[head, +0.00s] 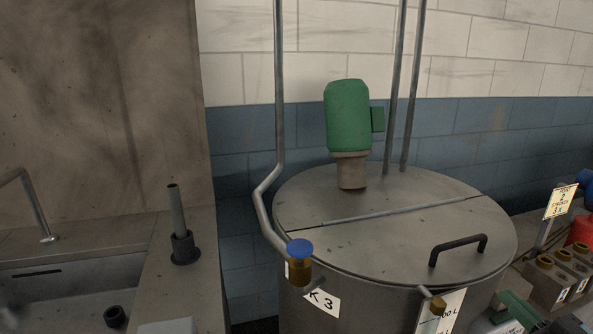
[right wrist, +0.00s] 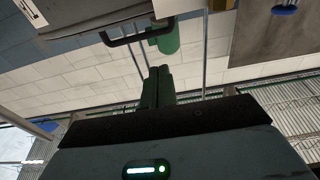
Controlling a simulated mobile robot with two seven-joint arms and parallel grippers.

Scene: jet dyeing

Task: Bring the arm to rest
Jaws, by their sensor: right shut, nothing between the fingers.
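My right gripper (head: 517,308) shows at the lower right of the head view, in front of the tank's right side. Its dark green fingers (right wrist: 157,86) stand together in the right wrist view, shut with nothing between them. It is apart from the tank and its lid handle (head: 458,249). The round steel tank lid (head: 390,225) is closed, with a green motor (head: 348,117) upright on it. In the right wrist view the lid handle (right wrist: 138,36) and the motor (right wrist: 168,40) appear near the top. My left gripper is not in view.
A blue-capped brass fitting (head: 299,262) sits on the pipe at the tank's front left. A sink counter (head: 160,275) with an upright tube (head: 177,215) is at left.

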